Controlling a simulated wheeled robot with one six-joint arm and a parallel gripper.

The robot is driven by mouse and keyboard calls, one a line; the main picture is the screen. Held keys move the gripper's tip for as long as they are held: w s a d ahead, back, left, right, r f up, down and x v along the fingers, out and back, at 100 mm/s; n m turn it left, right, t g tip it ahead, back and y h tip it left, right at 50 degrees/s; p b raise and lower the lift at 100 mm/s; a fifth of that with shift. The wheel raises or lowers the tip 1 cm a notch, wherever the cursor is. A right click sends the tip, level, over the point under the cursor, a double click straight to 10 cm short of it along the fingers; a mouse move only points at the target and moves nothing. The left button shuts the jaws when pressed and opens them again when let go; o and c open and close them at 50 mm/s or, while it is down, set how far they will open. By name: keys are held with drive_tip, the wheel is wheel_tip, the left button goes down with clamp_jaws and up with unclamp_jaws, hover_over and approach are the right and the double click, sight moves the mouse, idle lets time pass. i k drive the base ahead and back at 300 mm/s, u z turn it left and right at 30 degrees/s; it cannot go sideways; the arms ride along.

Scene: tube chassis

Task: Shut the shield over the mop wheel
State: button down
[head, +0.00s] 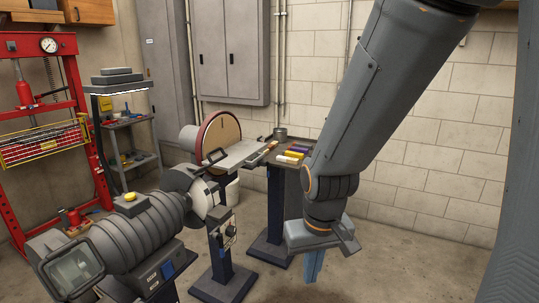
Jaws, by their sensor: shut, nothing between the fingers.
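A grey ribbed double-ended machine (150,222) stands on a pedestal at the lower left. A pale wheel, which looks like the mop wheel (205,196), sits at its right end under a grey hood (176,180). A small dark-framed shield (214,157) stands raised above that wheel, clear of its front. A larger clear framed shield (75,270) is at the machine's left end. My gripper (313,276) points down to the right of the machine, apart from both shields. Its blue fingers are together and empty.
A disc sander (218,136) stands behind the mop wheel. Beside it a stand's tray (311,158) bears coloured bars. A red press (70,130) and grey cabinet (231,58) are farther back. Open floor (385,255) lies right of my gripper.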

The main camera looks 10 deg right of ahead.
sight(211, 163)
drive_tip(key=z, duration=1.85)
drive_tip(key=k, duration=1.5)
drive_tip(key=u, duration=1.55)
